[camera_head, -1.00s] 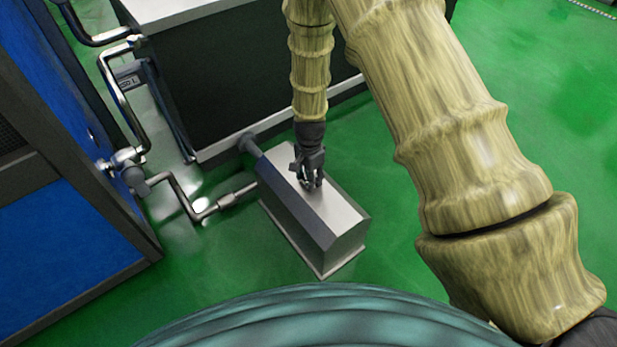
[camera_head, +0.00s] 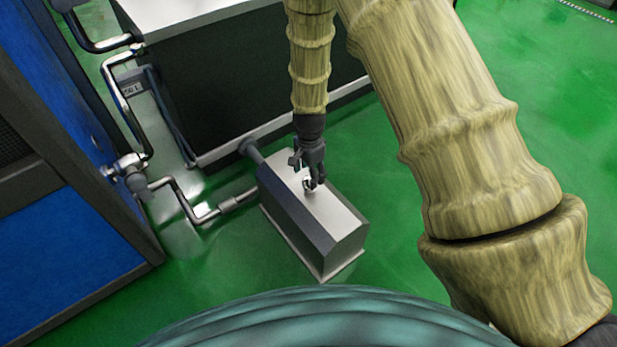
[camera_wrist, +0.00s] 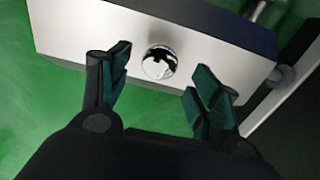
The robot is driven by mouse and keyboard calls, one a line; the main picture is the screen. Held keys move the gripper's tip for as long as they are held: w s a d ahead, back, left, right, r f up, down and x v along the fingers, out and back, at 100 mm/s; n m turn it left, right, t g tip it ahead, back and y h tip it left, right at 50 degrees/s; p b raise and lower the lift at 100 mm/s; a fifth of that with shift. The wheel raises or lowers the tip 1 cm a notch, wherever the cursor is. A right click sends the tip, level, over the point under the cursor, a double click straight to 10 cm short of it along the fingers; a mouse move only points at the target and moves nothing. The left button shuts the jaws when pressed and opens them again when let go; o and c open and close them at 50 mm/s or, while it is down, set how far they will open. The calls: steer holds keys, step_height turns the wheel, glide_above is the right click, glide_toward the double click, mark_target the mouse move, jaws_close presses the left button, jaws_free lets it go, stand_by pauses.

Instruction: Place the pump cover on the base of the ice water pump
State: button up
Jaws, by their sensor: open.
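The pump cover (camera_head: 345,219) is a grey box with a pale metal top and a shiny round knob (camera_head: 308,184). It sits low near the floor, with a thin pale rim (camera_head: 322,277) along its bottom edge; most of the base is hidden beneath it. My gripper (camera_head: 310,178) is at the knob, above the top. In the wrist view the knob (camera_wrist: 159,62) shows between the two spread fingers (camera_wrist: 158,84), with gaps on both sides. The gripper is open and holds nothing.
A pipe (camera_head: 238,199) meets the pump's left side, and a dark pipe (camera_head: 252,152) joins its back end. A big dark tank (camera_head: 240,75) stands behind. A blue cabinet (camera_head: 60,250) is at the left. Green floor (camera_head: 400,275) is clear to the right.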

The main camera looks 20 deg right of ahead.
step_height(320, 180, up, 7)
steer(key=p, duration=0.2)
steer(key=shift+f, duration=0.15)
stand_by(1.3)
